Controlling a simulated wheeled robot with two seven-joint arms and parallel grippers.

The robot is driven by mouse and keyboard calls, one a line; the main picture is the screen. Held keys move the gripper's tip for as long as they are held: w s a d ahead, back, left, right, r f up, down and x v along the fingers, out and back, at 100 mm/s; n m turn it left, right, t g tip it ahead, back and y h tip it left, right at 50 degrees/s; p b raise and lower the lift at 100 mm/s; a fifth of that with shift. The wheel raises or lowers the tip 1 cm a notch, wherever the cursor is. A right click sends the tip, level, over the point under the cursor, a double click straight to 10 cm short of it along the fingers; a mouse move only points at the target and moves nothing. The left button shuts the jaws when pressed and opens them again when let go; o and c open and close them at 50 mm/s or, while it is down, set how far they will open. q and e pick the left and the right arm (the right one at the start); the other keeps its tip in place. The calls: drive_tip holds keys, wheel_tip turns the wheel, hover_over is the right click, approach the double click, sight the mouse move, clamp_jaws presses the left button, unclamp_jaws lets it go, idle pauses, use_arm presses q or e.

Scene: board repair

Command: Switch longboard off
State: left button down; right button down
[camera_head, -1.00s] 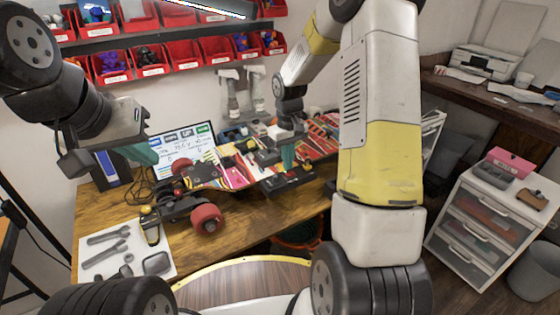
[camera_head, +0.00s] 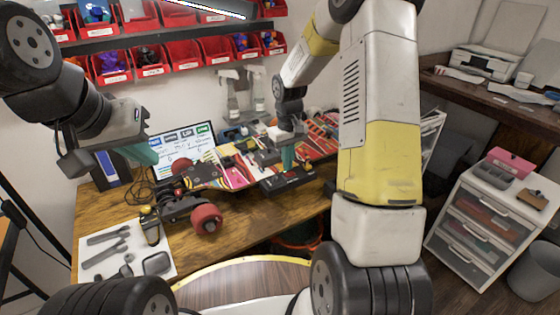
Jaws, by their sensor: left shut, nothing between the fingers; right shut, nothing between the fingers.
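The longboard (camera_head: 212,176) lies on the wooden workbench, with red wheels (camera_head: 206,218) at its near end and a colourful deck running to the back right. A black box (camera_head: 290,181) sits at its right, near the bench's front edge. My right gripper (camera_head: 288,163) is shut and empty, with its teal fingers pointing down at the top of the black box; I cannot tell whether they touch it. My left gripper (camera_head: 142,154) is shut and empty, in the air to the left of the longboard. No switch can be made out clearly.
A white sheet with wrenches (camera_head: 106,240) lies at the bench's front left, beside a black and yellow tool (camera_head: 151,227). A laptop screen (camera_head: 182,145) and spray bottles (camera_head: 230,95) stand behind. Red bins (camera_head: 148,61) hang on the wall. A drawer unit (camera_head: 484,222) stands at the right.

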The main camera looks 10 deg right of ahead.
drive_tip(key=shift+f, duration=0.95)
idle(0.4)
drive_tip(key=shift+r, duration=3.5)
drive_tip(key=shift+r, duration=0.1)
wheel_tip(320, 180, up, 9)
drive_tip(key=t, duration=0.2)
hover_over(287, 174)
drive_tip(key=s, duration=0.5)
drive_tip(key=s+a+r+m+t+y, duration=0.1)
drive_tip(key=s+r, duration=0.3)
drive_tip(key=s, duration=0.5)
drive_tip(key=s+a+r+m+t+y, duration=0.1)
drive_tip(key=s+r, duration=0.4)
drive_tip(key=s, duration=0.5)
drive_tip(key=shift+r+m+t, duration=0.2)
drive_tip(key=shift+m+t, duration=0.5)
drive_tip(key=shift+t, duration=0.4)
drive_tip(key=shift+s, duration=0.1)
